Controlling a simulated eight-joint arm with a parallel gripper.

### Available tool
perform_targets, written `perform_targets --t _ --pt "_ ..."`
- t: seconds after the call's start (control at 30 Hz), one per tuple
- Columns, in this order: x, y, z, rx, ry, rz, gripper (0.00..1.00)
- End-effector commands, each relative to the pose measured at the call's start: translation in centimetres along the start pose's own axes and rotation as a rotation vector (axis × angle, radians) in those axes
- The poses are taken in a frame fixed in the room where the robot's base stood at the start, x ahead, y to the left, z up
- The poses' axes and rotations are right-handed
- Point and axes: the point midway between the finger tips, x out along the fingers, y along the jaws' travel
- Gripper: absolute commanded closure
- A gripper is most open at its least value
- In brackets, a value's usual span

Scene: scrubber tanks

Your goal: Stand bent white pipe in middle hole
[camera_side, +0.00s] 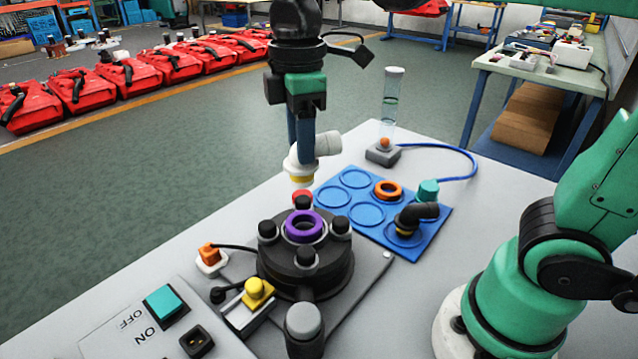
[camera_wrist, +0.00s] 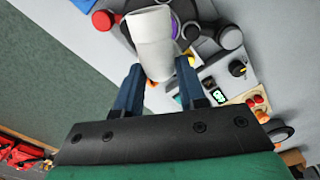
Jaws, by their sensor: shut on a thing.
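The bent white pipe (camera_side: 327,144) hangs in my gripper (camera_side: 306,152), with a yellow band at its lower end. Its other arm points right in the side view. In the wrist view the white pipe (camera_wrist: 153,42) sits between the two blue fingers of my gripper (camera_wrist: 157,84). The middle hole, with a purple ring (camera_side: 305,226), is in the top of the round black tank fixture (camera_side: 300,275). The pipe's lower end is above the fixture and apart from it. In the wrist view the pipe hides most of the ring.
Several black knobs and a red one (camera_side: 302,195) surround the hole. A blue tray (camera_side: 338,196) at right holds a black bent pipe (camera_side: 415,214) and an orange ring (camera_side: 388,190). A clear tube (camera_side: 391,100) stands behind. A switch box (camera_side: 150,325) is at front left.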

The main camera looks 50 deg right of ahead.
Motion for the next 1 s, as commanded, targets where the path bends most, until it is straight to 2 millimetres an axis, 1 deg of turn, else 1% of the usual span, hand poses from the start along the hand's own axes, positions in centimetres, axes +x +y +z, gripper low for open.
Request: perform_targets --t 0.17,0.4,0.6,0.8,1.0 --pt "1.1 -0.1 0.0 -0.001 0.0 0.0 1.0" --pt "3.6 -0.1 0.0 -0.001 0.0 0.0 1.0" --pt "5.1 -0.1 0.0 -0.001 0.0 0.0 1.0" --pt "5.8 -0.1 0.0 -0.001 0.0 0.0 1.0" --pt "5.8 -0.1 0.0 -0.001 0.0 0.0 1.0"
